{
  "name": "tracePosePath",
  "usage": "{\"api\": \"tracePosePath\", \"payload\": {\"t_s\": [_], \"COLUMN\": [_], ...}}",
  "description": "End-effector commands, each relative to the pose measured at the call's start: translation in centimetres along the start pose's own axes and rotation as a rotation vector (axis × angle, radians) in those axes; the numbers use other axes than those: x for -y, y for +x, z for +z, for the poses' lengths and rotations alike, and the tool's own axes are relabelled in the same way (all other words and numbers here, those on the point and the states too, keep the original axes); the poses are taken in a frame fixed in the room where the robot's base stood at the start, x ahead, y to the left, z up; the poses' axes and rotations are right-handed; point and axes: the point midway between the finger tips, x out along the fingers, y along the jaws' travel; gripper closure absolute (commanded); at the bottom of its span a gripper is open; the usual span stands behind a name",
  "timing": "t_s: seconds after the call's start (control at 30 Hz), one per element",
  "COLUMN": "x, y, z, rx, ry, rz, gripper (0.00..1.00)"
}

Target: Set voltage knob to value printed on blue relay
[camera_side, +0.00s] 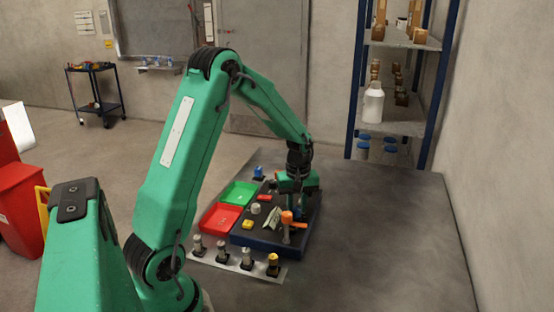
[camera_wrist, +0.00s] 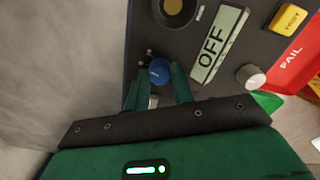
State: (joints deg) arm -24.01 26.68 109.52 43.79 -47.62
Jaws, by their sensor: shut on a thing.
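My gripper (camera_wrist: 162,90) is shut on a blue round-topped piece (camera_wrist: 159,70) at the edge of the dark panel (camera_wrist: 133,52). I cannot tell whether this piece is the relay, and no printed value is legible. In the side view my gripper (camera_side: 298,192) is low over the panel's back right part. A blue-topped piece (camera_side: 258,172) stands behind the panel in the side view. A pale knob (camera_side: 255,208) sits on the panel; a pale knob also shows in the wrist view (camera_wrist: 250,77), right of the OFF sign (camera_wrist: 219,44).
A yellow button (camera_side: 247,225) is on the panel. Red (camera_side: 221,217) and green (camera_side: 238,193) trays lie left. Grey-topped pieces (camera_side: 222,248) and a yellow-topped one (camera_side: 273,262) stand in front. The table's right side is clear.

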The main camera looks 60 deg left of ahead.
Motion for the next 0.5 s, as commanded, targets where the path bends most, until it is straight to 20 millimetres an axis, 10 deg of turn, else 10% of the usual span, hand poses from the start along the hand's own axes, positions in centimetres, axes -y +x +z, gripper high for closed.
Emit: {"api": "tracePosePath", "payload": {"t_s": [0.5], "x": [0.03], "y": [-0.06], "z": [0.08], "rx": [0.002], "ry": [0.395], "rz": [-0.001], "gripper": [0.99]}}
